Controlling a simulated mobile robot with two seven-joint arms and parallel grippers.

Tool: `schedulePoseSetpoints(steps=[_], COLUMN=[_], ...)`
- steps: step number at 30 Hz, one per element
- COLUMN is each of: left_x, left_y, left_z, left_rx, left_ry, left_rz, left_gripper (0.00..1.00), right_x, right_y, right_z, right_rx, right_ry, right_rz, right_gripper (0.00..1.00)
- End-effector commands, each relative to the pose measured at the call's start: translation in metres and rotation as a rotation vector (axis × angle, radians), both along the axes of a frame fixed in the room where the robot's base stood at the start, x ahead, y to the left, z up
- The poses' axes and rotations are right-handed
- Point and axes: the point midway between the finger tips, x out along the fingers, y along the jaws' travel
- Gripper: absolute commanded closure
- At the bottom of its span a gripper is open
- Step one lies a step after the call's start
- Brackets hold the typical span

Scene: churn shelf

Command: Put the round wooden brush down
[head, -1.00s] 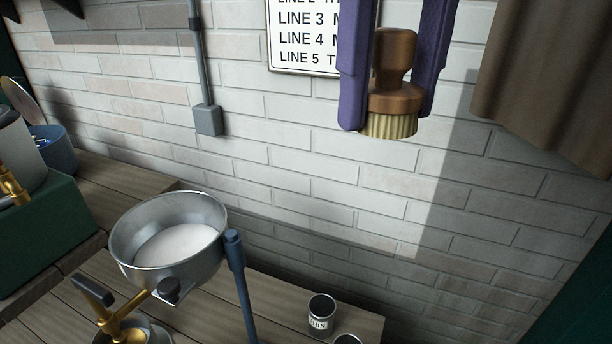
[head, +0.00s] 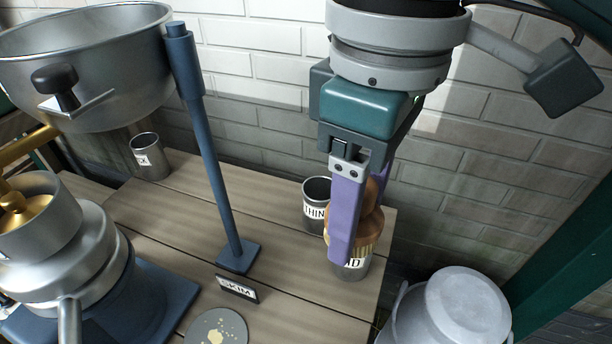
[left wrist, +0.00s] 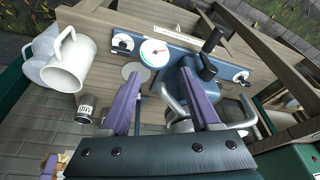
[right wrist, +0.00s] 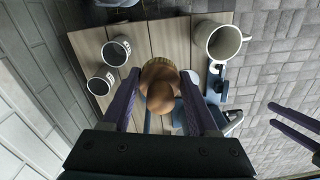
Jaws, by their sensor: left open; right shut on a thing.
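The round wooden brush (head: 370,222) has a brown knob handle and pale bristles. My right gripper (head: 352,238) is shut on it, with purple fingers on either side, and holds it upright over the right end of the plank table (head: 175,215). The near finger hides part of the brush in the head view. In the right wrist view the brush (right wrist: 160,85) sits between the fingers, seen from above, with planks around it. I cannot tell whether the bristles touch anything. My left gripper (left wrist: 160,88) is open and empty in the left wrist view.
A tin marked THIN (head: 315,205) and another tin (head: 350,268) stand close to the brush. A blue post (head: 215,150), a SKIM sign (head: 237,289) and a round disc (head: 215,330) are to the left. A metal can (head: 455,310) stands off the table's right end.

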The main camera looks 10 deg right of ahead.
Motion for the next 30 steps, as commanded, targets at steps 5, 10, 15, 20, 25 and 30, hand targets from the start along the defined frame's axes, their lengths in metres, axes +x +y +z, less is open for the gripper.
schedulePoseSetpoints(steps=[5,10,15,20,25,30], left_x=[0.0,0.0,0.0,0.0,0.0,0.0], left_y=[0.001,0.002,0.003,0.003,0.003,0.002], left_z=[-0.021,-0.036,-0.057,-0.075,-0.082,-0.088], left_rx=[0.004,0.008,0.011,0.011,0.01,0.009], left_ry=[-0.001,-0.001,-0.002,-0.002,-0.002,-0.002], left_rz=[-0.003,-0.006,-0.007,-0.007,-0.006,-0.006], left_gripper=[0.37,0.37,0.37,0.37,0.37,0.37], right_x=[-0.007,-0.008,-0.008,-0.007,-0.007,-0.007], right_y=[0.005,0.004,0.004,0.004,0.004,0.004], right_z=[-0.034,-0.072,-0.124,-0.166,-0.186,-0.198], right_rx=[0.001,-0.001,-0.002,-0.002,-0.001,-0.001], right_ry=[0.001,0.001,0.001,-0.001,-0.002,-0.002], right_rz=[0.043,0.048,0.047,0.047,0.048,0.047], right_gripper=[0.95,0.95,0.95,0.95,0.95,0.95])
